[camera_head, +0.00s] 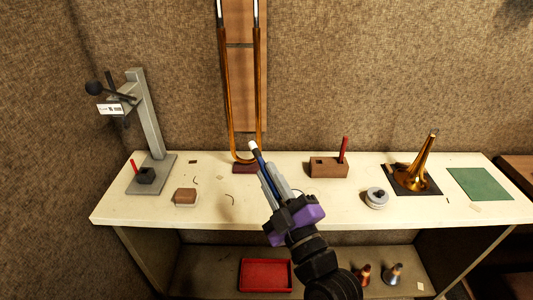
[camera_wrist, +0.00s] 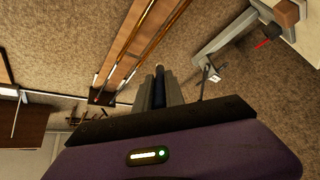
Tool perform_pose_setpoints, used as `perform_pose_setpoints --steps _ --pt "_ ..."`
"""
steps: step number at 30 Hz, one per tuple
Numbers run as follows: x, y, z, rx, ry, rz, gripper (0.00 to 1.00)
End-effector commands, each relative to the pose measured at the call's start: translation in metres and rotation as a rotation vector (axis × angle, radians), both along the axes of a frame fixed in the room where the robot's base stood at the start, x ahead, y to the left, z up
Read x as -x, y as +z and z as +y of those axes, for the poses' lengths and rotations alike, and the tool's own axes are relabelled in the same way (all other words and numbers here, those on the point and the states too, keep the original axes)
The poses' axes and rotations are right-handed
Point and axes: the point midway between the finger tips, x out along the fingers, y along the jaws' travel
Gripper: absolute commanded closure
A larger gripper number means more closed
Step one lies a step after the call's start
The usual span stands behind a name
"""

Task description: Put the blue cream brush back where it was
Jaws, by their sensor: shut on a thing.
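My gripper (camera_head: 272,182) is shut on the blue cream brush (camera_head: 257,155), in front of the middle of the bench. The brush is tilted, its pale end pointing up and to the left; its lower part is hidden between the fingers. In the wrist view, the dark blue brush (camera_wrist: 159,84) shows between the two grey fingers (camera_wrist: 158,97). A wooden block (camera_head: 326,169) stands on the bench to the right of my gripper. A red-handled tool (camera_head: 343,149) stands upright in its right side, and a dark spot shows on its left part.
The cream bench top (camera_head: 237,204) carries a grey stand (camera_head: 151,120) at left, a brown block (camera_head: 186,196), a round tin (camera_head: 377,197), a brass bell (camera_head: 415,171) on a dark mat and a green mat (camera_head: 480,184). A brass slide (camera_head: 231,100) rises behind. A red tray (camera_head: 266,275) lies below.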

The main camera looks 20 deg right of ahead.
Motion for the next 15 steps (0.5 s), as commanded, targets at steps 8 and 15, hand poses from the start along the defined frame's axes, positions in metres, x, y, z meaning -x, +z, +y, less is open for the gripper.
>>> perform_pose_setpoints --steps 8,15 --pt "0.007 -0.04 -0.007 0.004 -0.033 0.004 1.0" --pt "0.018 -0.089 -0.021 0.002 -0.079 0.004 1.0"
